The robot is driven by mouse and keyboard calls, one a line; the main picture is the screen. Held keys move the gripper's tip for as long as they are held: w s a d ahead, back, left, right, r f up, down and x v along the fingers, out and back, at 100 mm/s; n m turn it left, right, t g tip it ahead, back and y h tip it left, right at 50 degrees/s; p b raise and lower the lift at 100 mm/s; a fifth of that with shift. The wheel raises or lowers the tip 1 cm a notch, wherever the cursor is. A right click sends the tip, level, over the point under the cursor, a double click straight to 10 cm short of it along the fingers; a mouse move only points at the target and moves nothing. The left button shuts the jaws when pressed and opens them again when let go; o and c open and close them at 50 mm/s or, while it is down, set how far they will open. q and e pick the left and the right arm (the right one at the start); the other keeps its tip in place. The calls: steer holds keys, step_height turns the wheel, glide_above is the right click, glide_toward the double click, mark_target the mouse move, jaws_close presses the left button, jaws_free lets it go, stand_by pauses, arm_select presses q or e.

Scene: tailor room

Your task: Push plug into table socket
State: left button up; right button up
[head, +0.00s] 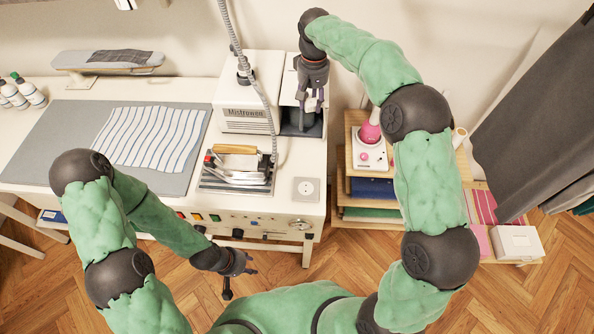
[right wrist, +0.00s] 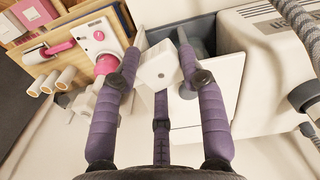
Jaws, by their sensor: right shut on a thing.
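The table socket (head: 306,189) is a pale square plate with a round face, set in the white table top near its front right corner. My right gripper (head: 312,104) is well behind it, pointing down over a grey recess beside the steam station. In the right wrist view, my right gripper (right wrist: 161,50) is shut on a white blocky plug (right wrist: 155,72). The plug's pins are hidden. In the head view the plug is too small to make out. My left gripper (head: 242,267) is open and empty, low in front of the table.
A steam station (head: 245,92) with a grey hose stands left of my right gripper. An iron (head: 236,168) rests on its plate left of the socket. Striped cloth (head: 150,136) lies on a grey mat. A wooden shelf (head: 352,160) with a pink device stands at the right.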

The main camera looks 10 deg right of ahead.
steer(key=shift+d, duration=0.2)
steer(key=shift+s+a+f, duration=0.15)
steer(key=s+a+f+n+p, duration=0.2)
steer(key=s+f+n, duration=0.3)
steer(key=s+n, duration=0.2)
steer(key=s+a+f+n+p, duration=0.3)
steer(key=s+f+n, duration=0.2)
steer(key=s+n, duration=0.2)
steer(key=shift+s+f, duration=0.2)
steer(key=shift+s, duration=0.8)
steer(key=shift+f, duration=0.15)
steer(key=shift+f+b, duration=2.1)
steer(key=shift+f, duration=0.65)
